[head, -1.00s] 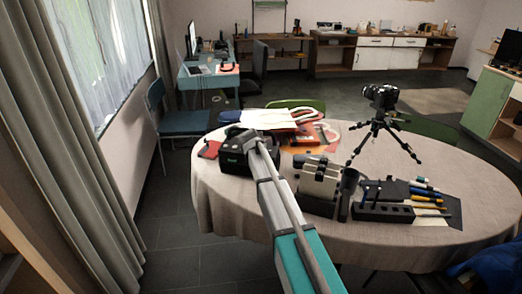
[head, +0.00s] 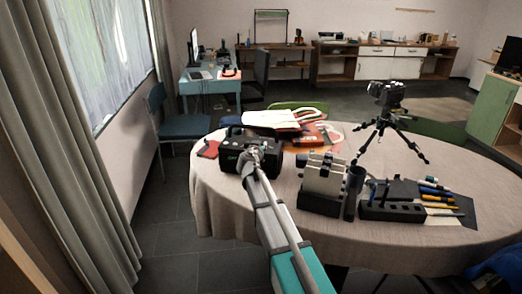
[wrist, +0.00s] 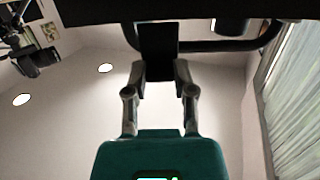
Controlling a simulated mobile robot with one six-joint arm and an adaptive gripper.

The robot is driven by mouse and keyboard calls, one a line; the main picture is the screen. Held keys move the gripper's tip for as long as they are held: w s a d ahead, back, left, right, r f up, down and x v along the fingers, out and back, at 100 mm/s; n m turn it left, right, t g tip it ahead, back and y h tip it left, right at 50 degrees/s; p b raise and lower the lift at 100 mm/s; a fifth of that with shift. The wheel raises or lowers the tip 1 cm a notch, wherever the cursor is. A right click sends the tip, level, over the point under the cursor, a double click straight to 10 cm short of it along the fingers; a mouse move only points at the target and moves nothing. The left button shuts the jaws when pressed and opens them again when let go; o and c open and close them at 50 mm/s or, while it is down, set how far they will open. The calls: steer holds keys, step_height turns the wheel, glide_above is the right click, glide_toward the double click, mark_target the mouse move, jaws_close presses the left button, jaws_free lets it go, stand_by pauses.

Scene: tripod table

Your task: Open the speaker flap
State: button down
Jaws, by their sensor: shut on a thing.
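The speaker (head: 231,161) is a black box with green marks on its front, standing at the left edge of the round table (head: 220,192). My gripper (head: 257,154) is at the speaker, in front of its upper part, and my arm hides some of its front. In the wrist view, my gripper (wrist: 160,72) is shut on a flat black piece (wrist: 158,45), which looks like the speaker flap. This piece joins the dark body (wrist: 110,12) at the top of that view. How far the flap is open cannot be told.
A white bag (head: 270,119) and orange items lie behind the speaker. A cream device (head: 324,175), a dark cylinder (head: 354,185) and a black pen holder (head: 392,211) stand to the right. A camera on a tripod (head: 383,125) stands further back. The front left tablecloth is clear.

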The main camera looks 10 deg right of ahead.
steer(key=t+b, duration=0.1)
steer(key=b, duration=0.2)
steer(key=s+f+t+h+b, duration=0.1)
steer(key=t+b, duration=0.1)
steer(key=shift+a+f+b, duration=0.1)
steer(key=shift+a+b, duration=0.05)
steer(key=shift+b, duration=0.25)
steer(key=shift+a+t+h+b, duration=0.1)
steer(key=shift+t+h+b, duration=0.2)
steer(key=shift+t+b, duration=0.25)
steer(key=shift+c, duration=2.2)
jaws_free()
steer(key=shift+w+r+g+p, duration=0.15)
steer(key=shift+r+g+p, duration=0.45)
steer(key=shift+p, duration=0.85)
steer(key=g+p, duration=0.1)
steer(key=p, duration=0.1)
steer(key=w+g+y+p, duration=0.1)
steer(key=p, duration=0.2)
steer(key=g+y+p, duration=0.1)
steer(key=g+p, duration=0.1)
steer(key=shift+w+d+r+p, duration=0.2)
steer(key=shift+d+r+p, duration=0.05)
steer(key=shift+d+p, duration=0.15)
